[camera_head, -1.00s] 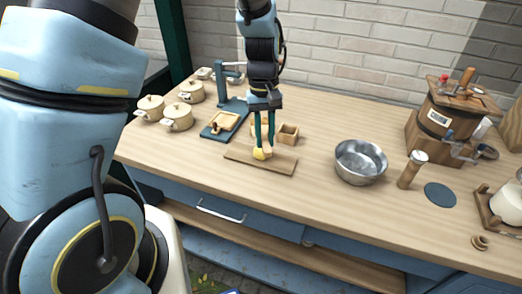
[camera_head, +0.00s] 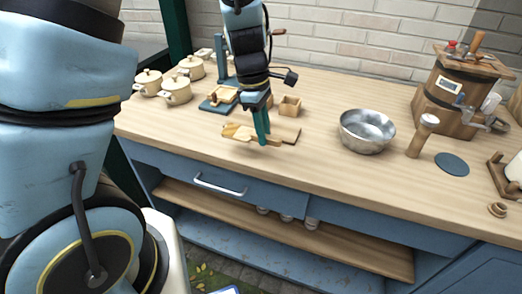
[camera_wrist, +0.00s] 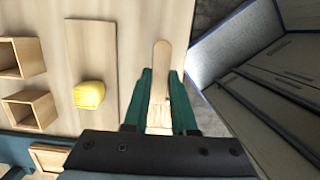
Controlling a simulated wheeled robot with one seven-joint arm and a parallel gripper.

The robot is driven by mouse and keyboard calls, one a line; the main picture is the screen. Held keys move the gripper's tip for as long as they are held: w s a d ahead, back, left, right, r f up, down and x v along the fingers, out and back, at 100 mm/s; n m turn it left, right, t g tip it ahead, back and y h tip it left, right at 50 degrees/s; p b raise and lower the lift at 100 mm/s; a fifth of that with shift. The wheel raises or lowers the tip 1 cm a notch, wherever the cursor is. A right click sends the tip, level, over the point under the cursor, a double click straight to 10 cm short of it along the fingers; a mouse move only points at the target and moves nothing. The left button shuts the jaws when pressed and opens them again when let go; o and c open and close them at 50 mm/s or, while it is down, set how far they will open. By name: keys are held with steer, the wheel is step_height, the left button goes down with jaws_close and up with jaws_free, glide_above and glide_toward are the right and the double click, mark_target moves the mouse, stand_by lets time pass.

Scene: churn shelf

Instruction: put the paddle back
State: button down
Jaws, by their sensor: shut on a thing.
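My gripper (camera_head: 262,128) is above the front part of the counter, its green fingers shut on a wooden paddle (camera_head: 236,131). In the wrist view the paddle (camera_wrist: 162,75) sticks out straight beyond the fingertips (camera_wrist: 160,100), its rounded end away from the palm. Part of the paddle is hidden between the fingers. A yellow lump (camera_wrist: 88,95) lies on the thin wooden board (camera_wrist: 90,45), to the left of the paddle and apart from it. The board (camera_head: 288,135) is partly hidden behind the gripper in the head view.
A metal bowl (camera_head: 366,131) stands right of the board, then a wooden cylinder (camera_head: 420,137) with a pale top, a dark round mat (camera_head: 452,164) and a wooden churn (camera_head: 462,95). Lidded pots (camera_head: 176,90) stand at the back left. A small open wooden box (camera_head: 290,106) stands behind the board.

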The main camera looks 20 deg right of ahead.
mark_target(263, 157)
steer(key=shift+f, duration=2.55)
steer(key=shift+f, duration=0.2)
steer(key=c, duration=0.7)
jaws_free()
steer(key=shift+r, duration=0.1)
